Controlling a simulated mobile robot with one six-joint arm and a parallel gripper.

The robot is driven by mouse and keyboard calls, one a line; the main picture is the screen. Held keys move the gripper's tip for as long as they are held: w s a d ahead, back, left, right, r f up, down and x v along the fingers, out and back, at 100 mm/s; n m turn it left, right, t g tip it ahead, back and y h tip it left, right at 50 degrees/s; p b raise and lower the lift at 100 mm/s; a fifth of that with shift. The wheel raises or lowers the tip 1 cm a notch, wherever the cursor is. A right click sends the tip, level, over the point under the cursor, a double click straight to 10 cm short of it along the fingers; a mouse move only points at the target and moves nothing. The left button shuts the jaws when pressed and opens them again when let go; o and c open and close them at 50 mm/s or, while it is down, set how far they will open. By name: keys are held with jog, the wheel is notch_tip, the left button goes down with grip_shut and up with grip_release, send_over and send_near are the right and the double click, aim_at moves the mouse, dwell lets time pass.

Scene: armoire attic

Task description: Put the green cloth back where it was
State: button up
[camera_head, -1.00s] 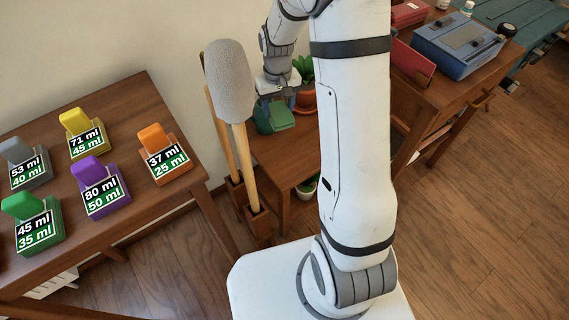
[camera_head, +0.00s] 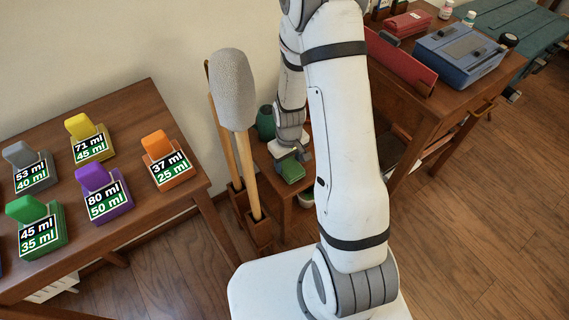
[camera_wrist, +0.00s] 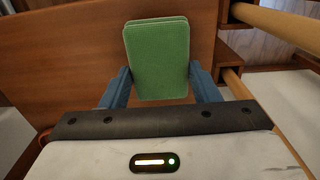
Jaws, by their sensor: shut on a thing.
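The green cloth (camera_head: 291,170) is a folded flat rectangle. My gripper (camera_head: 290,158) is shut on it, over the small wooden side table (camera_head: 265,160) beside the wall. In the wrist view the cloth (camera_wrist: 157,58) sits between the two blue fingers of my gripper (camera_wrist: 160,72), with brown wood beyond it. I cannot tell whether the cloth touches the table top. My arm hides much of the side table.
A dark green vase (camera_head: 265,122) stands behind my gripper. Coloured labelled blocks (camera_head: 103,195) are on the left table. A blue case (camera_head: 460,52) is on the right desk.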

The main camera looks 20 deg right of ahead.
jog(key=shift+f, duration=0.3)
jog(key=shift+f, duration=0.1)
jog(key=o, duration=0.4)
jog(key=shift+f, duration=0.1)
jog(key=o, duration=0.5)
notch_tip(320, 180, up, 13)
jog(key=p, duration=0.3)
notch_tip(320, 180, up, 12)
jog(key=m+t, duration=0.1)
jog(key=m, duration=0.1)
send_over(288, 164)
jog(key=s, duration=0.6)
jog(key=shift+m+t, duration=0.3)
jog(key=shift+m, duration=0.5)
jog(key=s+r, duration=0.4)
jog(key=s, duration=0.1)
jog(key=s+a+r, duration=0.1)
jog(key=s, duration=0.2)
jog(key=shift+s+r, duration=0.2)
jog(key=shift+r, duration=0.2)
